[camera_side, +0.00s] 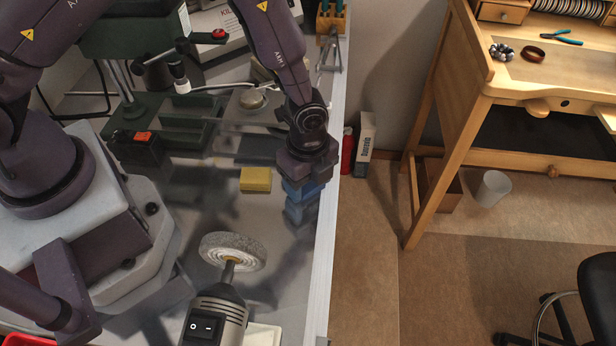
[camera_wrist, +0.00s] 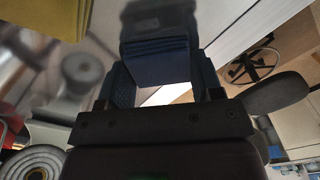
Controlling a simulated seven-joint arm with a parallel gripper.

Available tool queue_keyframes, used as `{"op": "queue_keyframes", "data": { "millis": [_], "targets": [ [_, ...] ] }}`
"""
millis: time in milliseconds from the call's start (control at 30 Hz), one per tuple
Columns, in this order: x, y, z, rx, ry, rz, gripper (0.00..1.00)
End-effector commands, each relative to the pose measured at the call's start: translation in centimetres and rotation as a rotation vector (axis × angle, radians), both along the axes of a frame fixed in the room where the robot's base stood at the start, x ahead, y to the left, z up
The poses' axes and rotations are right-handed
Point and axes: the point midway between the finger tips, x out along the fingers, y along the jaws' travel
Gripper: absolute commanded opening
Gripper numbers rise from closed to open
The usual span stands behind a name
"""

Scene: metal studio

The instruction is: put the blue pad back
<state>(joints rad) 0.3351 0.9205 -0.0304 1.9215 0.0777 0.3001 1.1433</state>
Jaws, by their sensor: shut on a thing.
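My gripper (camera_side: 305,178) is above the right part of the metal bench top, near its right edge, pointing down. It is shut on the blue pad (camera_side: 302,190). In the wrist view the blue pad (camera_wrist: 160,68) sits between my two fingers (camera_wrist: 163,90), which partly hide its sides. A darker blue shape shows just below it in the side view; it looks like its reflection in the bench top. I cannot tell whether the pad touches the bench. A yellow pad (camera_side: 255,180) lies just left of my gripper.
A grey buffing wheel (camera_side: 232,251) on its motor stands at the front. Dark green trays (camera_side: 185,125) and a black box with an orange top (camera_side: 137,147) are at the back left. The bench's pale right edge (camera_side: 327,245) drops to the floor. Bare bench lies around the yellow pad.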

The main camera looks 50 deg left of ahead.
Motion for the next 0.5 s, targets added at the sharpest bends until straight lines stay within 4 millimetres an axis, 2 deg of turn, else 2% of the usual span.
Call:
{"op": "queue_keyframes", "data": {
  "millis": [33, 100, 133, 367, 500],
  "targets": [
    [0.01, 0.0, -0.04, 0.0, 0.0, 0.0, 0.67],
    [0.01, 0.0, -0.02, 0.0, 0.0, 0.0, 0.83],
    [0.01, 0.0, -0.02, 0.0, 0.0, 0.0, 0.85],
    [0.0, 0.0, 0.01, 0.0, 0.0, 0.001, 0.85],
    [0.05, -0.03, 0.8, -0.002, -0.002, 0.001, 0.85]
  ]
}}
